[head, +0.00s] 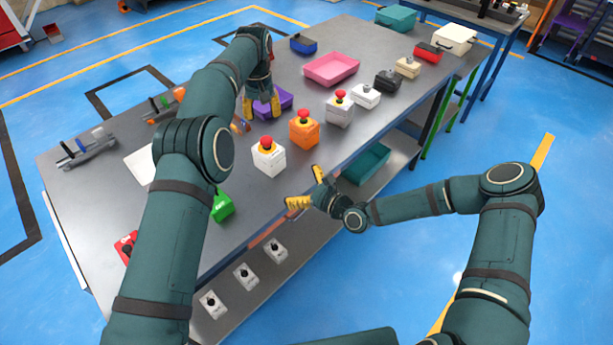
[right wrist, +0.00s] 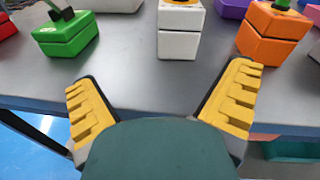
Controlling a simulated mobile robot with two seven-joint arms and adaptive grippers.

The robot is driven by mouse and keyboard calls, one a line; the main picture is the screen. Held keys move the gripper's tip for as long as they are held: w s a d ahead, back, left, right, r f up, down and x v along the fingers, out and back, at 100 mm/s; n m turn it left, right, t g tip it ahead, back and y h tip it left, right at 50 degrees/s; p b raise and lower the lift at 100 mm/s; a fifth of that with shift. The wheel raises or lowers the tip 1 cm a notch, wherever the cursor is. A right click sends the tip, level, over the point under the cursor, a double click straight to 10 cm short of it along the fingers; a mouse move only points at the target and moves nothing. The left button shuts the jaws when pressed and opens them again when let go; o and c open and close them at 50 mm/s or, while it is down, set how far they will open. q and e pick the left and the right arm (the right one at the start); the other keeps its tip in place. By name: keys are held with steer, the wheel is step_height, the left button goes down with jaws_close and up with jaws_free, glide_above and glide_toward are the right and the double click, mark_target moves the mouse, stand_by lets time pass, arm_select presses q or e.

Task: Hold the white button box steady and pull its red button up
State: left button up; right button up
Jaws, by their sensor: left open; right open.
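A white button box (head: 268,161) with a red button (head: 266,143) on a yellow ring stands upright near the table's front edge. In the right wrist view the white box (right wrist: 180,42) is ahead, centred between the fingers, with its top cut off. My right gripper (head: 302,188) is open and empty at the table's front edge, apart from the box. Its yellow fingers also show in the right wrist view (right wrist: 160,82). Another, light grey box with a red button (head: 340,110) stands farther right.
An orange button box (head: 304,133) stands close right of the white one; a green box (head: 222,207) is to the left. A pink tray (head: 331,69) and several small boxes lie farther back. A shelf below holds several switch boxes.

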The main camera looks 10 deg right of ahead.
mark_target(278, 158)
steer(key=shift+w+d+r+m+t, duration=0.35)
steer(key=shift+w+d+m, duration=0.1)
steer(key=shift+m, duration=0.1)
steer(key=shift+w+d+r+m+t, duration=0.25)
steer(key=shift+w+d+m+t, duration=0.1)
steer(key=shift+d+m, duration=0.15)
steer(key=shift+w+a, duration=0.1)
steer(key=x, duration=1.3)
steer(key=shift+w+a+r, duration=0.15)
steer(key=shift+a+r, duration=0.05)
steer(key=shift+a, duration=0.05)
